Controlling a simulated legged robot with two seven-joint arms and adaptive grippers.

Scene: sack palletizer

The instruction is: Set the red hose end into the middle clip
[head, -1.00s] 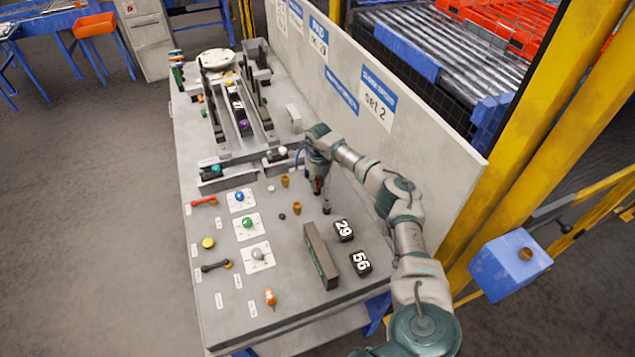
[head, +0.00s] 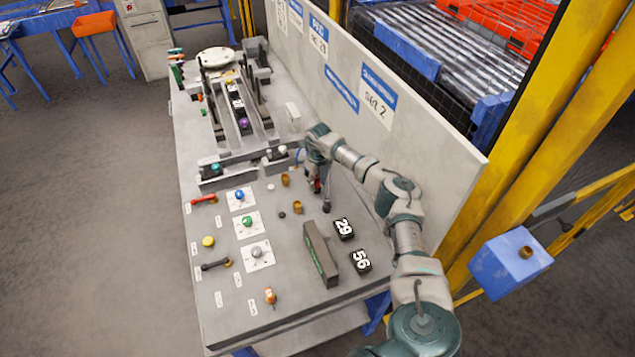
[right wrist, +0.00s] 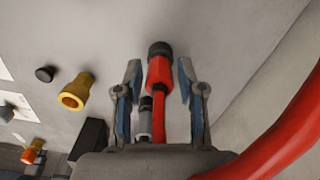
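The red hose end (right wrist: 160,72), with a black tip, lies between the two fingers of my right gripper (right wrist: 158,82) in the right wrist view. The fingers are apart, with a visible gap on each side of the hose end. A small grey fitting (right wrist: 145,112) is beside the hose, close to the left finger. In the head view my right gripper (head: 316,183) points down over the bench near its back wall, with a little red at its fingers. I cannot make out the middle clip. My left gripper is not in view.
The red hose (right wrist: 285,130) curves away at right in the wrist view. Brass cups (head: 297,207) stand left of my gripper. The back wall (head: 440,135) is close behind my arm.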

